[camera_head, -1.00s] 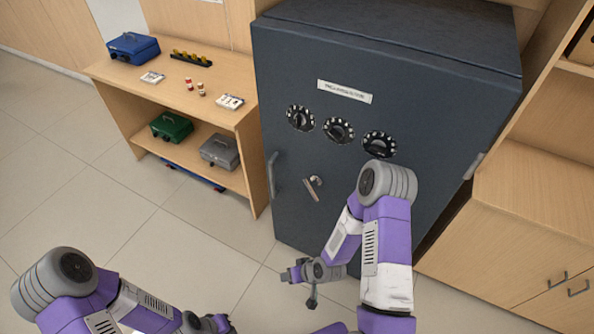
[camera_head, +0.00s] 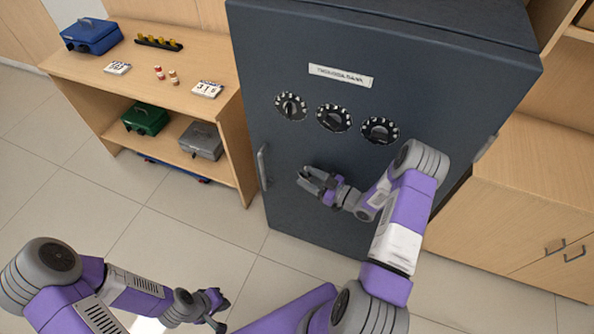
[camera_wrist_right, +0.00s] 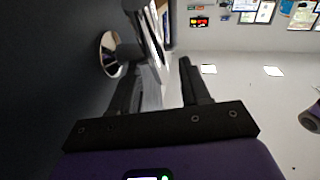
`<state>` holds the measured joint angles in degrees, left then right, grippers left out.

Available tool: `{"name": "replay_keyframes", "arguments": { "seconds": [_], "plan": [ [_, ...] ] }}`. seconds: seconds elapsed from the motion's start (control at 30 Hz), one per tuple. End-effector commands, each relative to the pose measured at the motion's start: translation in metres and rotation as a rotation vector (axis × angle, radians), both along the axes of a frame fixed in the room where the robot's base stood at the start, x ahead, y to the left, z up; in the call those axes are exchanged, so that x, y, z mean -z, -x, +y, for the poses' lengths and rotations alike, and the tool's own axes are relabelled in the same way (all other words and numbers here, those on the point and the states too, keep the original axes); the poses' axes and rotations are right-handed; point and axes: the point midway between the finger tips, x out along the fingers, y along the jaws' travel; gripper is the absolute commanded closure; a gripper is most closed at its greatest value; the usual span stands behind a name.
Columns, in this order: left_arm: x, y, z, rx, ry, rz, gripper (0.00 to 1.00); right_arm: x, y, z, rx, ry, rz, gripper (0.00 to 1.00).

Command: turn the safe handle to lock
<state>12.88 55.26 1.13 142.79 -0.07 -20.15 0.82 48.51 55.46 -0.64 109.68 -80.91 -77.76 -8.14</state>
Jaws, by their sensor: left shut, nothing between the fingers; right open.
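The dark blue-grey safe (camera_head: 450,90) stands with its door closed, as far as I can see. My right gripper (camera_head: 308,181) is at the door, below the dials, where the safe handle sits; it mostly covers the handle in the head view. In the right wrist view the handle (camera_wrist_right: 150,50) shows as a metal lever beside a round shiny hub (camera_wrist_right: 110,54). The open fingers (camera_wrist_right: 160,90) appear on either side of the lever; contact cannot be told. My left gripper (camera_head: 216,312) is shut and empty, low over the floor, away from the safe.
Three black dials (camera_head: 334,118) and a label (camera_head: 340,76) are on the door. A fixed pull bar (camera_head: 263,167) is at its left edge. A wooden shelf (camera_head: 220,115) with cash boxes stands left, a wooden cabinet (camera_head: 520,200) right. The floor in front is clear.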

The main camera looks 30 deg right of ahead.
Motion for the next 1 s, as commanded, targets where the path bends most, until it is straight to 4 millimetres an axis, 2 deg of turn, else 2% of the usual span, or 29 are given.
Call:
{"name": "replay_keyframes", "arguments": {
  "seconds": [0.1,0.23,0.6,0.67,0.9,1.0],
  "plan": [
    [0.004,-0.001,0.000,0.000,0.000,-0.001,1.00,0.001,-0.017,0.012,-0.004,-0.001,0.000,0.54],
    [0.006,-0.001,0.000,-0.001,0.000,-0.002,1.00,0.001,-0.029,0.018,-0.002,0.000,0.000,0.54],
    [0.007,-0.001,0.000,-0.001,0.000,-0.002,1.00,0.000,-0.036,0.022,0.000,-0.001,0.002,0.54],
    [0.007,-0.001,0.000,-0.001,0.000,-0.002,1.00,0.000,-0.036,0.022,0.000,-0.001,0.002,0.61],
    [0.007,-0.001,0.000,-0.001,0.000,-0.002,1.00,0.000,-0.036,0.022,-0.001,-0.001,0.002,0.98],
    [0.007,-0.001,0.000,-0.001,0.000,-0.002,1.00,0.000,-0.035,0.022,-0.001,-0.001,0.003,1.00]
  ]
}}
